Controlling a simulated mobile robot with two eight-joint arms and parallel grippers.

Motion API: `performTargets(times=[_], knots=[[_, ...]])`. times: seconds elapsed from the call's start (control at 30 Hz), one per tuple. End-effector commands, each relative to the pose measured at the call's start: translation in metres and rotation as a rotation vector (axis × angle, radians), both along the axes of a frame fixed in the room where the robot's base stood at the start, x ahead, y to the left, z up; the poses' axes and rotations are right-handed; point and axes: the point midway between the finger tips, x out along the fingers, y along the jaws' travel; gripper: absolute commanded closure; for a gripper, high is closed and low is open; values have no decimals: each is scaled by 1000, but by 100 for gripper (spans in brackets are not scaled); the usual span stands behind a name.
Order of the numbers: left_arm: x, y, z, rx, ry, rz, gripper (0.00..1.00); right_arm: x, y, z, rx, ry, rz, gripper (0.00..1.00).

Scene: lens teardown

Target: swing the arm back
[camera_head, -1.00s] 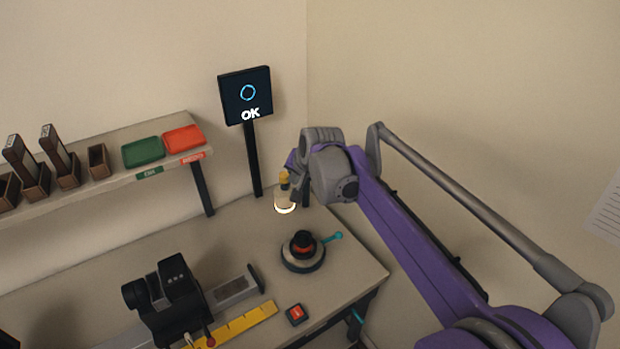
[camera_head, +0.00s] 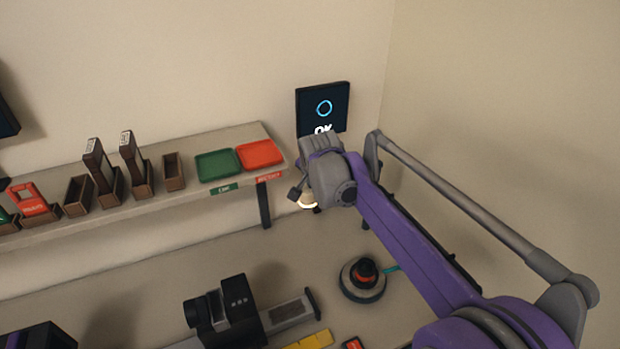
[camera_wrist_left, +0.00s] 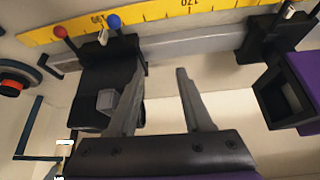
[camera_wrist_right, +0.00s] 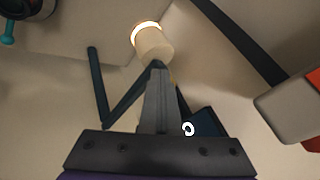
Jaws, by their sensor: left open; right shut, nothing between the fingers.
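A ring lamp (camera_head: 307,201) with a glowing rim and pale body hangs over the back of the bench. In the right wrist view the lamp (camera_wrist_right: 153,42) is just beyond my fingertips, with thin dark bars (camera_wrist_right: 127,103) near it that look like its jointed arm. My right gripper (camera_wrist_right: 157,68) is shut and empty, its tip close to the lamp and bars; I cannot tell whether it touches. In the head view my right gripper (camera_head: 296,191) is beside the lamp. My left gripper (camera_wrist_left: 160,75) is open and empty, above the bench rail.
A dark screen (camera_head: 323,108) stands behind my right wrist. A round turntable-like base (camera_head: 361,281) sits right of a black rail-mounted device (camera_head: 229,311). A shelf (camera_head: 235,139) at the back holds a green tray (camera_head: 217,165), a red tray (camera_head: 260,154) and brown holders.

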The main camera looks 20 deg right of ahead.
Motion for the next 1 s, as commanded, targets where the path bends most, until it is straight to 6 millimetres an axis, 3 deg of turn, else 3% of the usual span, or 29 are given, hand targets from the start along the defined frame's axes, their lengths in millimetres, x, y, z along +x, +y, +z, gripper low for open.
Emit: performTargets(times=[0.73,1.0], knots=[[1,0,1,0,-2,0,50,3,-2,2,-2,-8,1,100],[1,0,2,0,-2,0,50,-4,-6,2,0,-4,0,100]])
